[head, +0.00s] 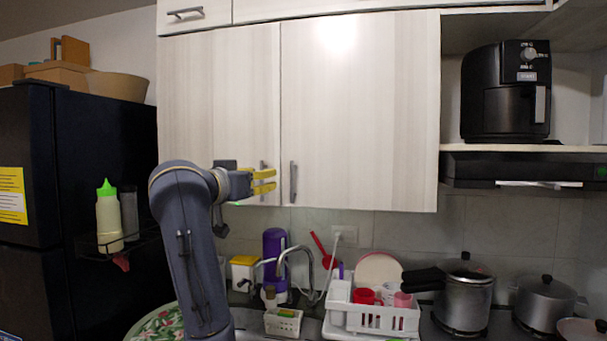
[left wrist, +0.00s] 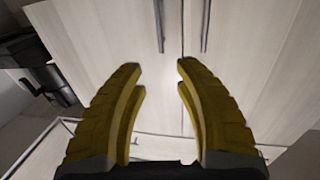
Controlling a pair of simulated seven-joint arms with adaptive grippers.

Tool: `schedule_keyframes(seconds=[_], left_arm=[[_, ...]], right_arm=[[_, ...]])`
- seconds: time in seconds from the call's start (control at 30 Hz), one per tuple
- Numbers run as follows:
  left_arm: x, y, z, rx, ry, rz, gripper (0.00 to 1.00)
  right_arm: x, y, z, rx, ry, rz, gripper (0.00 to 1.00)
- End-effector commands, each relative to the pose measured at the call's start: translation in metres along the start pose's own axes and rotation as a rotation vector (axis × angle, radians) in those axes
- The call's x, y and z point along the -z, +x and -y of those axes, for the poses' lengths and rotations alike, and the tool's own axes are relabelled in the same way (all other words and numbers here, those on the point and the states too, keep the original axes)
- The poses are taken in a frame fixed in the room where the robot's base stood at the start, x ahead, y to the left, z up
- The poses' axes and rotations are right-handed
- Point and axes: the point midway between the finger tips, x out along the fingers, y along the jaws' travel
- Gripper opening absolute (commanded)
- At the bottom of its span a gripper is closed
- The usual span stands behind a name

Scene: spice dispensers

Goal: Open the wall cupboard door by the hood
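The cupboard door by the hood (head: 360,110) is the right one of a pale wood pair and is shut. Its vertical metal handle (head: 293,182) is near its lower left corner. My left gripper (head: 275,181) has yellow fingers and is open, close to the two door handles and left of this handle in the head view. In the left wrist view, which looks upside down, the open gripper (left wrist: 158,68) has nothing between its fingers. This door's handle (left wrist: 160,25) shows beyond the fingertips, apart from them. My right gripper is not in view.
The left door (head: 220,90) is shut, with its own handle (head: 262,180). The hood (head: 520,168) and a black air fryer (head: 505,92) are to the right. A dish rack (head: 372,318), faucet (head: 310,270) and pots (head: 464,295) stand below. A dark fridge (head: 80,190) is left.

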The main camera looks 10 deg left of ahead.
Motion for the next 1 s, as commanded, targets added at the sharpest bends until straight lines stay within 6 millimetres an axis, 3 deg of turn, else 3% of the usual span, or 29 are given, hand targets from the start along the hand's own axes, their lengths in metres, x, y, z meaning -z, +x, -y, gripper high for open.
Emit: schedule_keyframes(seconds=[0.17,0.7,1.0], left_arm=[[0.001,0.017,-0.001,-0.002,-0.002,0.001,0.32],[0.001,0.113,0.0,0.0,0.0,0.001,0.32],[0.001,0.152,0.0,0.0,0.0,0.0,0.32]], right_arm=[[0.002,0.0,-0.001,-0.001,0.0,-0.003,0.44],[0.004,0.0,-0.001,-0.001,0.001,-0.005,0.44],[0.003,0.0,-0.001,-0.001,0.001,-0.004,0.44]])
